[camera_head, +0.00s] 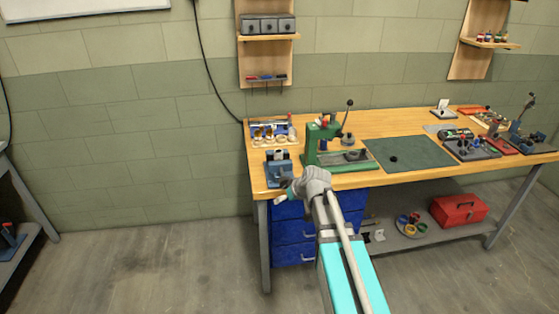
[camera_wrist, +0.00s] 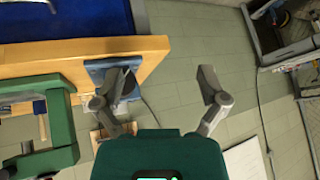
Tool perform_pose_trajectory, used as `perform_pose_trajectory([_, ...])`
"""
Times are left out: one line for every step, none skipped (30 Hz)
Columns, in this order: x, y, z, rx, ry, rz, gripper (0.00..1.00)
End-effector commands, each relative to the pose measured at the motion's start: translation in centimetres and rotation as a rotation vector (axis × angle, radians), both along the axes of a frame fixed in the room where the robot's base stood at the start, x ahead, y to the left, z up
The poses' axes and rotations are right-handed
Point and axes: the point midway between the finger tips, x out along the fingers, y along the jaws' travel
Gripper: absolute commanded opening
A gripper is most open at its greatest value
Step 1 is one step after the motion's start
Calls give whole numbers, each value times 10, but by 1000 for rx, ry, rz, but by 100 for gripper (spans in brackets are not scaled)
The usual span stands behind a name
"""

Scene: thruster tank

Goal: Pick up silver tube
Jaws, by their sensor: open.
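A blue fixture (camera_head: 279,170) stands at the left front corner of the workbench, with a small grey-silver piece (camera_head: 279,154) on top. I cannot tell for sure whether this piece is the silver tube. My gripper (camera_head: 284,197) is at the bench's front edge, just in front of the fixture. In the wrist view my gripper (camera_wrist: 165,82) is open, with nothing between its fingers. The blue fixture (camera_wrist: 98,69) shows behind the left finger, which partly hides a dark grey round part there.
A green press (camera_head: 312,145) stands right of the fixture. A tray of parts (camera_head: 272,131) lies behind it. A dark green mat (camera_head: 408,153) covers the bench middle. Blue drawers (camera_head: 290,232) and a red toolbox (camera_head: 459,209) are below.

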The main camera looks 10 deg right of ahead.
Motion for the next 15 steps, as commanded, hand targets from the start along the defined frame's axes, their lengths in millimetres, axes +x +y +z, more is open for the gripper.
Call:
perform_pose_trajectory([32,-6,6,22,-82,8,92])
perform_pose_trajectory([46,-9,11,33,-136,13,92])
perform_pose_trajectory([64,-14,18,44,-203,16,92])
perform_pose_trajectory([77,-18,24,50,-252,16,92])
perform_pose_trajectory([88,-23,29,54,-298,13,92])
perform_pose_trajectory([102,-29,36,58,-355,6,92])
perform_pose_trajectory([112,-34,41,59,-394,0,92])
perform_pose_trajectory([120,-39,45,58,-428,-6,92])
perform_pose_trajectory([130,-44,50,57,-468,-15,92])
perform_pose_trajectory([135,-48,54,54,-494,-21,92])
perform_pose_trajectory([140,-52,57,52,-516,-28,92])
perform_pose_trajectory([146,-56,60,51,-540,-36,92])
perform_pose_trajectory([149,-59,62,47,-554,-40,92])
perform_pose_trajectory([151,-61,64,46,-566,-45,92])
perform_pose_trajectory([153,-63,65,44,-577,-48,92])
